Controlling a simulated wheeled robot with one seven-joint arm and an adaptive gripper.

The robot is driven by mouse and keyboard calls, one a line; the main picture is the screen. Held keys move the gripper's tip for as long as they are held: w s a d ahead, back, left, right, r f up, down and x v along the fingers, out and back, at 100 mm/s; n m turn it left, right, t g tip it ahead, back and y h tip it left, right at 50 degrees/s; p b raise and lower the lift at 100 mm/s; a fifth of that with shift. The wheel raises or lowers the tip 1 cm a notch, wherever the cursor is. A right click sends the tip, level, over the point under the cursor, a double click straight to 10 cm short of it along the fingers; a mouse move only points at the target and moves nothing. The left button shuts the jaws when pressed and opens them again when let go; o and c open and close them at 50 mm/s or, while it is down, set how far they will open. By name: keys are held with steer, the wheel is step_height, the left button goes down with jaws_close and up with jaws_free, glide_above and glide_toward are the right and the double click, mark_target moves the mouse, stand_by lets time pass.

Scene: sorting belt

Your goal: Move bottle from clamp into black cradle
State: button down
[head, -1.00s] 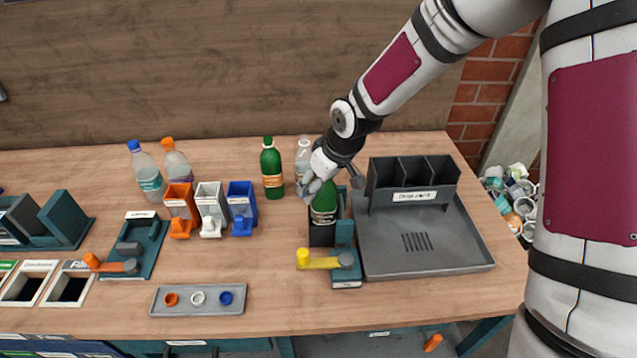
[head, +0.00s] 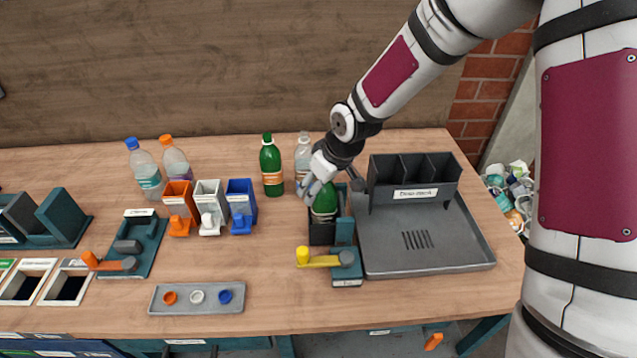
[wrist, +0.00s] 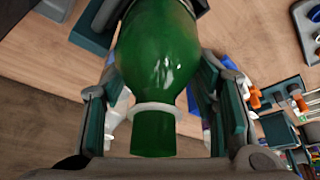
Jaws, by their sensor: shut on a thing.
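The green bottle (head: 324,203) stands roughly upright with its lower part inside the black cradle (head: 321,233), beside the teal base with the yellow handle (head: 318,260). My gripper (head: 318,186) is shut on the bottle near its top and partly hides it in the head view. In the wrist view the bottle (wrist: 158,60) fills the middle, its pale neck ring and neck pointing toward the camera, with the fingers of my gripper (wrist: 160,118) on both sides. The clamp with the orange handle (head: 110,263) stands at the left and holds no bottle.
A grey tray (head: 385,262) with a dark bin rack (head: 413,192) is close on the right. Another green bottle (head: 271,165) and a clear bottle (head: 303,155) stand behind. Colored bins (head: 210,207) and a cap tray (head: 197,298) are left. Bare table lies in front.

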steer(key=c, duration=0.6)
jaws_free()
steer(key=shift+o, duration=0.2)
steer(key=v, duration=1.2)
steer(key=s+d+r+m+t+h, duration=0.1)
steer(key=s+d+r+m, duration=0.3)
steer(key=s, duration=0.8)
steer(key=s+d+r+m+t+h, duration=0.1)
steer(key=s+d+r+m, duration=0.3)
steer(key=s+d+r, duration=0.4)
steer(key=s+r+h, duration=0.1)
steer(key=s+r, duration=0.1)
steer(key=s, duration=0.2)
steer(key=shift+s+d, duration=0.2)
steer(key=shift+s, duration=0.05)
